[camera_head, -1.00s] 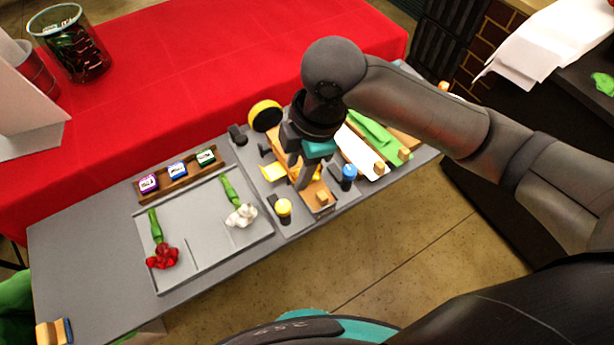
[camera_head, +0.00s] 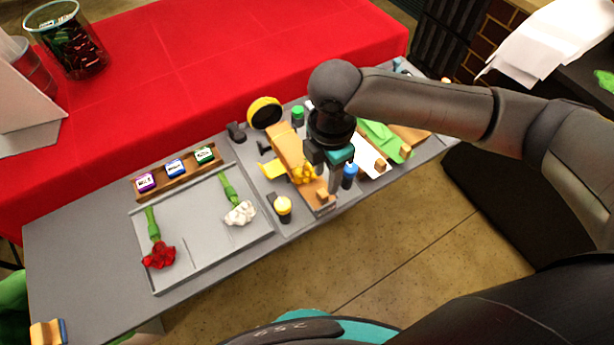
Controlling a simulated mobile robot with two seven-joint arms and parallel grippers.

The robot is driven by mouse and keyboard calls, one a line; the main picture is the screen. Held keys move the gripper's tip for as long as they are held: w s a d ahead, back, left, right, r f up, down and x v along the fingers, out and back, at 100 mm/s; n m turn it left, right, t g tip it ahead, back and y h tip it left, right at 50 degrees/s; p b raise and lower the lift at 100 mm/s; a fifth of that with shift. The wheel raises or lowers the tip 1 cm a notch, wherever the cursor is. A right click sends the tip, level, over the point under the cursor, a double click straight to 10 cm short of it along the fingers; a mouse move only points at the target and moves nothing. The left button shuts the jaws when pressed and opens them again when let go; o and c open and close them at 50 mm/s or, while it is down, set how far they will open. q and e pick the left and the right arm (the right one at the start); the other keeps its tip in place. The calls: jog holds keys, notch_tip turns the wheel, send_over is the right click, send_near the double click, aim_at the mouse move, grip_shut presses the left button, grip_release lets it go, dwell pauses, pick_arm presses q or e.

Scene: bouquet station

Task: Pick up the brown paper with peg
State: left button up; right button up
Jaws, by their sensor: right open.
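A long brown paper strip (camera_head: 289,150) lies on the grey table, with a small wooden peg (camera_head: 322,195) at its near end. A yellow flower (camera_head: 303,174) lies on this strip. Another brown sheet (camera_head: 412,136) lies farther right, beside a green sheet (camera_head: 380,135) and a white sheet (camera_head: 369,160). The white and green sheets have wooden pegs at their near ends. My right gripper (camera_head: 325,180) is open and points down over the right edge of the middle strip, close to the yellow flower; contact cannot be told. My left gripper is not in view.
A blue-capped bottle (camera_head: 349,176) stands just right of my gripper and a yellow-capped one (camera_head: 283,207) to its left. A grey tray (camera_head: 200,237) holds a red and a white flower. A small rack (camera_head: 178,176) sits behind it.

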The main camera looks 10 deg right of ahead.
aim_at(325, 192)
notch_tip(325, 192, down, 6)
jog(key=shift+s+r+b, duration=0.1)
jog(key=shift+r+b, duration=0.05)
jog(key=shift+b, duration=0.3)
grip_shut()
dwell(1.3)
